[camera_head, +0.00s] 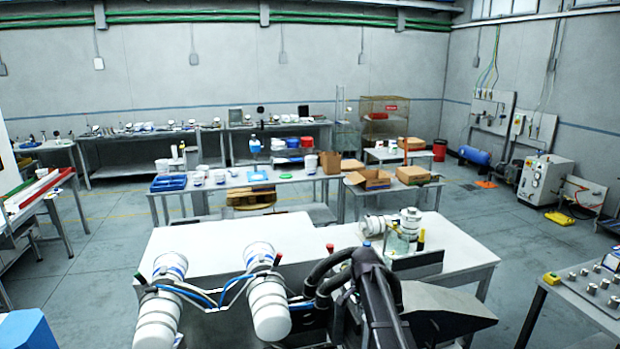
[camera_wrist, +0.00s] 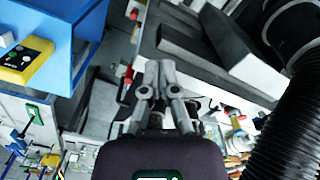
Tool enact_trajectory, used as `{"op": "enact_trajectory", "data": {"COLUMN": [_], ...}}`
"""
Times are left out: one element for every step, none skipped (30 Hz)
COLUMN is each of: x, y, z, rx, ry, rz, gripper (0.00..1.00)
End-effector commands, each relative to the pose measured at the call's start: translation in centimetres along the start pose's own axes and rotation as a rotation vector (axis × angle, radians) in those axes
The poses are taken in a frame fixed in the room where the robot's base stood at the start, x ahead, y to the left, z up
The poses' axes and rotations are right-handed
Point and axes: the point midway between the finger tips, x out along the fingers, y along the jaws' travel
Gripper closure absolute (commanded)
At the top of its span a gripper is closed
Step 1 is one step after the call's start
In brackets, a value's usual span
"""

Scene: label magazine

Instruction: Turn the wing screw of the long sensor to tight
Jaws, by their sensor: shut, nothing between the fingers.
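My gripper (camera_wrist: 159,66) shows in the middle of the wrist view. Its two grey fingers are together at the tips, with nothing between them. I cannot pick out the long sensor or its wing screw for certain in either view. A green-topped part (camera_wrist: 35,113) and a blue part (camera_wrist: 18,141) stand at the left of the wrist view, too small to name surely. Small red, blue and yellow-capped parts (camera_wrist: 236,115) lie to the right of the gripper, apart from it. In the head view I cannot make out the fingers.
A white worktable (camera_head: 215,240) stands in front of me, its left top mostly bare. Clear bottles (camera_head: 397,243) and a dark upright panel (camera_head: 418,264) are on its right part. A blue bin (camera_wrist: 90,12) and a yellow button box (camera_wrist: 25,60) are at the wrist view's upper left.

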Motion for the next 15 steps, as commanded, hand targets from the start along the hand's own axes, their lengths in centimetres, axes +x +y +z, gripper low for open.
{"op": "enact_trajectory", "data": {"x": [0.0, 0.0, 0.0, 0.0, 0.0, 0.0, 0.0, 0.0, 0.0, 0.0, 0.0, 0.0, 0.0, 0.0, 0.0], "y": [-0.03, -0.04, -0.05, -0.05, -0.07, -0.08, -0.09, -0.1, -0.11, -0.12, -0.13, -0.14, -0.14, -0.15, -0.17], "z": [-0.06, -0.09, -0.12, -0.14, -0.17, -0.2, -0.22, -0.25, -0.28, -0.3, -0.33, -0.36, -0.38, -0.41, -0.45], "rx": [0.0, 0.0, 0.0, 0.0, 0.0, 0.0, 0.0, 0.0, 0.0, 0.0, 0.0, 0.0, 0.0, 0.0, 0.0], "ry": [0.0, 0.0, 0.0, 0.0, 0.0, 0.0, 0.0, 0.0, 0.0, 0.0, 0.0, 0.0, 0.0, 0.0, 0.0], "rz": [0.0, 0.0, 0.0, 0.0, 0.0, 0.0, 0.0, 0.0, 0.0, 0.0, 0.0, 0.0, 0.0, 0.0, 0.0], "gripper": [1.0, 1.0, 1.0, 1.0, 1.0, 1.0, 1.0, 1.0, 1.0, 1.0, 1.0, 1.0, 1.0, 1.0, 1.0]}}
